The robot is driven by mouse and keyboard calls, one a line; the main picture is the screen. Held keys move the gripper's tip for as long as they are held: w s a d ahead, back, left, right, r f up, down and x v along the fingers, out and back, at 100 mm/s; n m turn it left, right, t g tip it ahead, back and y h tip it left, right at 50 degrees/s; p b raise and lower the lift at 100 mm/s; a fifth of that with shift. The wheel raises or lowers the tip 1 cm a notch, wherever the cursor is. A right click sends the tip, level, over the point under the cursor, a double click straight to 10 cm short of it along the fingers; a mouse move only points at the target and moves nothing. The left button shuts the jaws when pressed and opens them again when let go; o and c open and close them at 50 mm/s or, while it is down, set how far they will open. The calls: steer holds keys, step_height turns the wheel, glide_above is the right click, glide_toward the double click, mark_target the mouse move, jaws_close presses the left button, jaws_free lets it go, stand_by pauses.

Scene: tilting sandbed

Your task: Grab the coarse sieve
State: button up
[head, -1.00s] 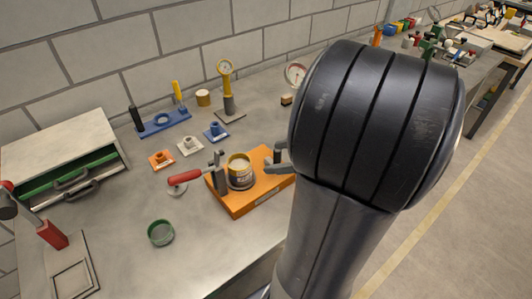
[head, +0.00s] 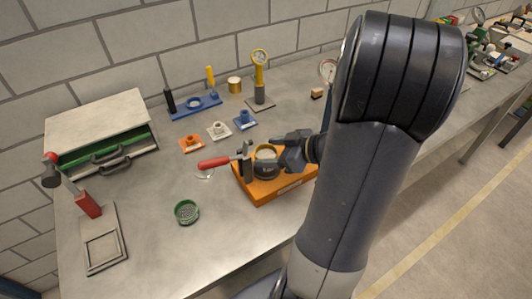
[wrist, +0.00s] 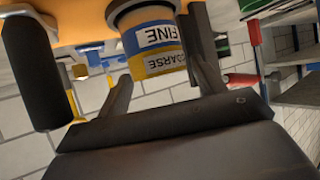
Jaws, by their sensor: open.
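The coarse sieve (wrist: 163,62) is a yellow ring labelled COARSE; the wrist view shows the scene upside down. It sits on top of a stack, above a part labelled FINE (wrist: 158,35). In the head view the yellow rim (head: 266,150) tops the stack on an orange base (head: 262,195). My gripper (head: 286,154) reaches the stack from the right. In the wrist view its two fingers (wrist: 160,74) are apart, with the yellow ring between or just beyond their tips. I cannot tell whether they touch it.
A red-handled clamp (head: 216,162) stands at the base's left. A green mesh dish (head: 187,212) lies on the bench. A red-posted stand (head: 88,205) is at the left, a drawer box (head: 100,130) behind it. Small coloured blocks (head: 192,143) and a gauge (head: 260,75) stand behind.

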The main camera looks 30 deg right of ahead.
steer(key=shift+w+a+f, duration=0.1)
steer(key=shift+w, duration=0.05)
steer(key=shift+c, duration=0.5)
steer(key=c, duration=0.6)
steer(key=shift+c, duration=0.2)
